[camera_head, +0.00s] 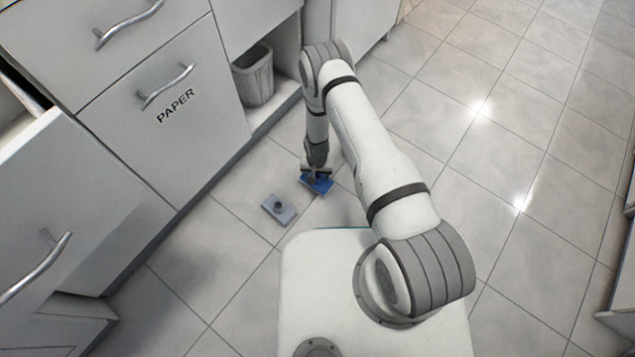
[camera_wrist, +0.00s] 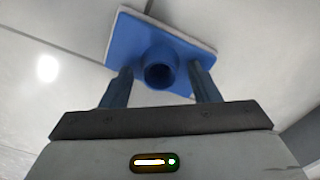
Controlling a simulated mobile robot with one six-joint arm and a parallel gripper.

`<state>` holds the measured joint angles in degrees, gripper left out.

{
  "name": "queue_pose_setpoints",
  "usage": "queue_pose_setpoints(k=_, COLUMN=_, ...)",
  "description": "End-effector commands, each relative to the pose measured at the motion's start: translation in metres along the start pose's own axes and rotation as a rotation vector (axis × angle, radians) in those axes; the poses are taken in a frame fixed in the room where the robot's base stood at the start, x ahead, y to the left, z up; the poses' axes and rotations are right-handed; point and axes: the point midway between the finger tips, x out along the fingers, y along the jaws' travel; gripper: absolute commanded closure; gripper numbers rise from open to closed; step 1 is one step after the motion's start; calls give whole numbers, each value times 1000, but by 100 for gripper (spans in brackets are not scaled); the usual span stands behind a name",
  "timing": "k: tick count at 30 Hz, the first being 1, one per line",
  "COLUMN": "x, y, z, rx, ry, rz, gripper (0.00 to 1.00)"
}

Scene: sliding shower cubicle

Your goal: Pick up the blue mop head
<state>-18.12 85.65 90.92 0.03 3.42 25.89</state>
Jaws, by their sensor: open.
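The blue mop head (camera_head: 319,184) lies flat on the tiled floor in the head view, partly hidden by my gripper (camera_head: 316,171) just above it. In the wrist view the blue mop head (camera_wrist: 188,55) is a rectangular pad with a light edge and a round hollow socket in its middle. My gripper (camera_wrist: 162,84) is open and empty, with one finger on each side of the socket in that view. I cannot tell whether the fingers touch it.
A grey-blue mop head (camera_head: 279,208) with a dark socket lies on the floor close by, to the left. Cabinets (camera_head: 155,100) with drawers line the left, one drawer (camera_head: 60,190) pulled out. A grey bin (camera_head: 253,75) stands in an open niche. The floor (camera_head: 500,150) at right is clear.

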Motion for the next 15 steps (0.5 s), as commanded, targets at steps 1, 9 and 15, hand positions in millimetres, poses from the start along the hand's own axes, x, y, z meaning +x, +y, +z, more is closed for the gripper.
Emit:
queue_pose_setpoints(k=1, x=-1, y=0, z=0, rx=0, ry=0, rz=0, gripper=45)
queue_pose_setpoints(k=9, x=-2, y=0, z=0, rx=-1, ry=0, rz=0, gripper=59)
queue_pose_setpoints(k=15, x=-2, y=-1, z=0, rx=-2, ry=0, rz=0, gripper=76)
